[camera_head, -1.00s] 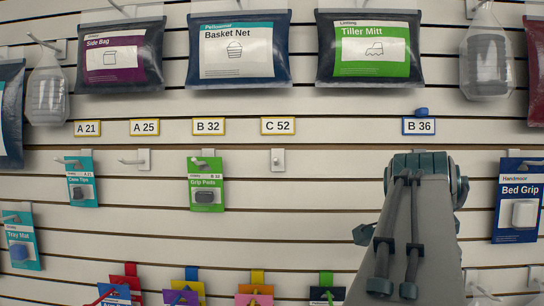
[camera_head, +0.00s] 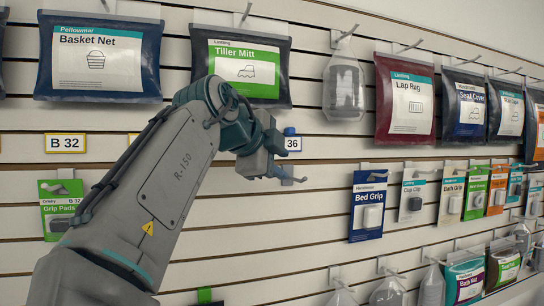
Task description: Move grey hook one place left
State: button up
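My gripper (camera_head: 268,165) is at the wall just below the B 36 label (camera_head: 293,144), which my arm partly covers. A small grey hook tip (camera_head: 300,180) shows at the right edge of my gripper; the rest of it is hidden. I cannot tell whether the fingers are closed on it. The B 32 label (camera_head: 65,143) is at the left, above the green Grip Pads pack (camera_head: 58,205). My forearm hides the wall places between B 32 and B 36.
The Tiller Mitt bag (camera_head: 245,65) hangs above and behind my gripper. The Bed Grip pack (camera_head: 368,205) hangs close to its right, with several smaller packs beyond. A clear bottle-shaped pack (camera_head: 344,85) hangs above right. The slatted wall below my gripper is bare.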

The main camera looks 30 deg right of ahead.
aim_at(303, 179)
jog(key=p+x, duration=0.2)
jog(key=x, duration=1)
jog(key=shift+d+f, duration=0.1)
jog(key=shift+d, duration=0.05)
grip_shut()
jog(key=shift+r, duration=0.75)
dwell(1.2)
jog(key=shift+s+a+b, duration=0.2)
jog(key=shift+s+b, duration=0.1)
jog(key=shift+s, duration=0.55)
jog(key=shift+p, duration=0.4)
dwell(0.5)
jog(key=shift+s, duration=0.2)
dwell(0.4)
